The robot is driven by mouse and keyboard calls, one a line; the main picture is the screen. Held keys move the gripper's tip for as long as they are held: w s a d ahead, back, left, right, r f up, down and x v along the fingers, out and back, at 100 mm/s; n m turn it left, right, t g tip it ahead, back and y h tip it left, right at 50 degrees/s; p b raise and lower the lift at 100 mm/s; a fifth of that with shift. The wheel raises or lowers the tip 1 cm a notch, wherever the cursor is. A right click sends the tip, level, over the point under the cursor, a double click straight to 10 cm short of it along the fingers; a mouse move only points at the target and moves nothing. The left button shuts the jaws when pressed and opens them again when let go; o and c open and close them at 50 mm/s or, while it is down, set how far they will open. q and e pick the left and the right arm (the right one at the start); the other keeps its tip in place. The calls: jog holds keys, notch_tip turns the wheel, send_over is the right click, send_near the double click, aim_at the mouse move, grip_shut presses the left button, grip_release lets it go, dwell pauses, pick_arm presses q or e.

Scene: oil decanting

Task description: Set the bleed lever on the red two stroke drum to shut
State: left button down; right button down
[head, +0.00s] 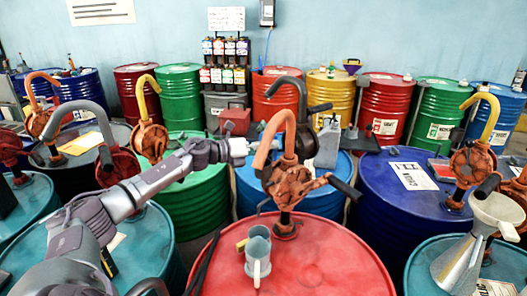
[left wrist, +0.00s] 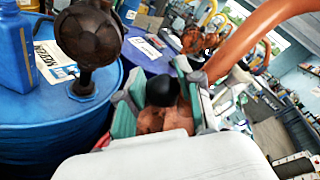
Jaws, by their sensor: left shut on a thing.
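The red drum (head: 330,262) stands front centre in the head view. An orange rotary pump (head: 288,180) rises from its lid, with a curved spout and a black-gripped crank handle (head: 345,188). My left gripper (head: 258,147) reaches in from the left at the pump's upper body, partly hidden behind the spout. In the left wrist view its teal-padded fingers (left wrist: 160,98) are closed around a small black-knobbed lever (left wrist: 163,88) against the orange pump body. The lever is hidden in the head view, so its exact setting cannot be told. My right gripper is out of view.
A grey measuring jug (head: 258,255) stands on the red drum's lid. Blue (head: 400,190), green and teal drums with pumps crowd around. A metal funnel can (head: 465,255) stands at the right. More drums line the back wall.

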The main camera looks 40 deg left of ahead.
pick_arm(q)
jog(key=shift+w+d+f, duration=0.1)
jog(key=shift+d, duration=0.15)
jog(key=c, duration=1.2)
grip_release()
jog(key=shift+o, duration=0.9)
jog(key=shift+w+d, duration=0.25)
jog(key=shift+w, duration=0.1)
jog(key=shift+s+a, duration=0.45)
jog(key=shift+s, duration=0.05)
jog(key=v, duration=1)
jog(key=shift+s, duration=0.4)
